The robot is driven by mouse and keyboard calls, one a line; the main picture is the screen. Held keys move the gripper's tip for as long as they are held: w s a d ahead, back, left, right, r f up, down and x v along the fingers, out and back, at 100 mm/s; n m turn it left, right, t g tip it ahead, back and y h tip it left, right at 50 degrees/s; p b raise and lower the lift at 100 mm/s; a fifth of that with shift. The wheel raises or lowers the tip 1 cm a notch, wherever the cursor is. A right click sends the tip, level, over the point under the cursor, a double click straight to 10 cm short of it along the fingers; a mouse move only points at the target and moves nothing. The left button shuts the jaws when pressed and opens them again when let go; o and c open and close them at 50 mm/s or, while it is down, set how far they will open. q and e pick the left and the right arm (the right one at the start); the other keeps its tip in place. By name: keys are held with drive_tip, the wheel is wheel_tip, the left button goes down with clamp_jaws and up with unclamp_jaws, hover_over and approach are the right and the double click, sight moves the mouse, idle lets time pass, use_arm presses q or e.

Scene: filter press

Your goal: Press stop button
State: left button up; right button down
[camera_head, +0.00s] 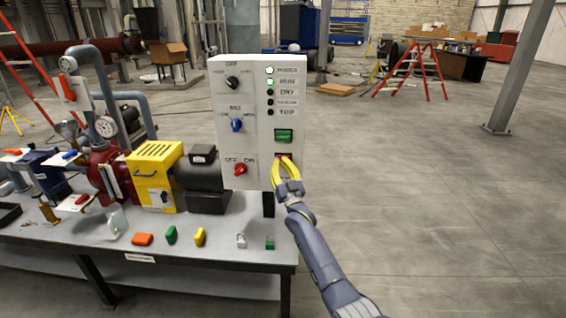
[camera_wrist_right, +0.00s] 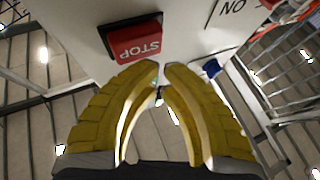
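The red STOP button (camera_wrist_right: 137,40) is on the front of a light grey control box (camera_head: 225,133). In the wrist view it is a raised red block in a dark frame, just beyond and left of my fingertips. In the head view my gripper mostly covers it. My right gripper (camera_head: 284,160) is at the lower right of the box, below the green button (camera_head: 283,135). Its yellow fingers (camera_wrist_right: 161,70) are drawn together at the tips with only a narrow gap, and nothing is between them. I cannot tell whether a tip touches the button. My left gripper is not in view.
The box also has a black knob (camera_head: 232,83), a blue knob (camera_head: 237,125), a red knob (camera_head: 240,169) and a lit green RUN lamp (camera_head: 270,82). A yellow-guarded pump unit (camera_head: 153,172) and padlocks stand on the table (camera_head: 200,250).

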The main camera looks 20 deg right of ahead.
drive_tip(key=shift+w+d, duration=0.1)
drive_tip(key=shift+w, duration=0.1)
idle(1.2)
drive_tip(key=shift+w, duration=0.2)
drive_tip(key=shift+w+d, duration=0.3)
drive_tip(key=shift+w, duration=0.25)
idle(1.2)
drive_tip(key=shift+s, duration=0.15)
drive_tip(key=shift+s+a, duration=0.35)
drive_tip(key=shift+s, duration=0.45)
drive_tip(key=shift+s+a, duration=0.3)
drive_tip(key=shift+s, duration=0.5)
drive_tip(key=shift+s+a, duration=0.3)
drive_tip(key=shift+s, duration=0.45)
drive_tip(key=shift+s+a, duration=0.3)
drive_tip(key=shift+s, duration=0.5)
